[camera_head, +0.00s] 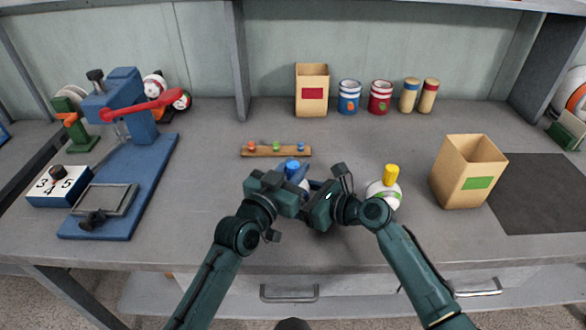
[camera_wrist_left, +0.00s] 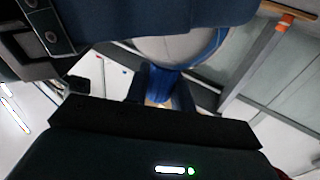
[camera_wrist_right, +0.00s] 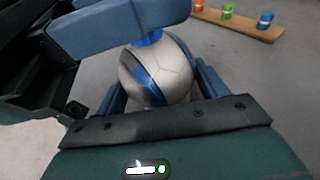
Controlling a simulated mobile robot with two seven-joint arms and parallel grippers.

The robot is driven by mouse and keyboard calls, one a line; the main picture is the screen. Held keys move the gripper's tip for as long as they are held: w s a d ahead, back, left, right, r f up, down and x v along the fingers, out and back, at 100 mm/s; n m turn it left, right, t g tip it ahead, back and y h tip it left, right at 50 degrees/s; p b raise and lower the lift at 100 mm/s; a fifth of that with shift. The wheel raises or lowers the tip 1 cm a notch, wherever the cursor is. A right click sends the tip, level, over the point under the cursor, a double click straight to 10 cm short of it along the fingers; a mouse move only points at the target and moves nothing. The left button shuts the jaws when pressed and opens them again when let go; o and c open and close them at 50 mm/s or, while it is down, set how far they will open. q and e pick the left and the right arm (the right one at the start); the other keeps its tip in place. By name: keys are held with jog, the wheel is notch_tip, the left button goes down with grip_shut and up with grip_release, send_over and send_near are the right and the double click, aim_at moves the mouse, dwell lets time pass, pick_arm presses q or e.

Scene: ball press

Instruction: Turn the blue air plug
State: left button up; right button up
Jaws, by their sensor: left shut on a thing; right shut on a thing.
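The white ball with blue stripes (camera_wrist_right: 160,75) sits between the fingers of my right gripper (camera_head: 312,190), which is shut on it. The blue air plug (camera_wrist_right: 148,38) sticks up from the top of the ball. My left gripper (camera_head: 291,178) is shut on the plug from the left; its fingers cover most of the plug in the right wrist view. In the left wrist view the plug (camera_wrist_left: 168,82) shows between the left fingers, against the ball. Both grippers meet over the middle of the table, and in the head view they hide most of the ball.
A second ball with a yellow plug (camera_head: 391,175) stands right of my right gripper. A wooden rack with coloured plugs (camera_head: 276,151) lies just behind. A box with a green label (camera_head: 468,172) stands right. A blue press with a red lever (camera_head: 125,110) stands left.

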pick_arm(q)
jog(key=c, duration=0.4)
jog(key=shift+o, duration=0.2)
jog(key=shift+h, duration=0.3)
jog(key=shift+m+g+h, duration=0.6)
jog(key=shift+m, duration=0.2)
jog(key=shift+h, duration=0.3)
jog(key=o, duration=1)
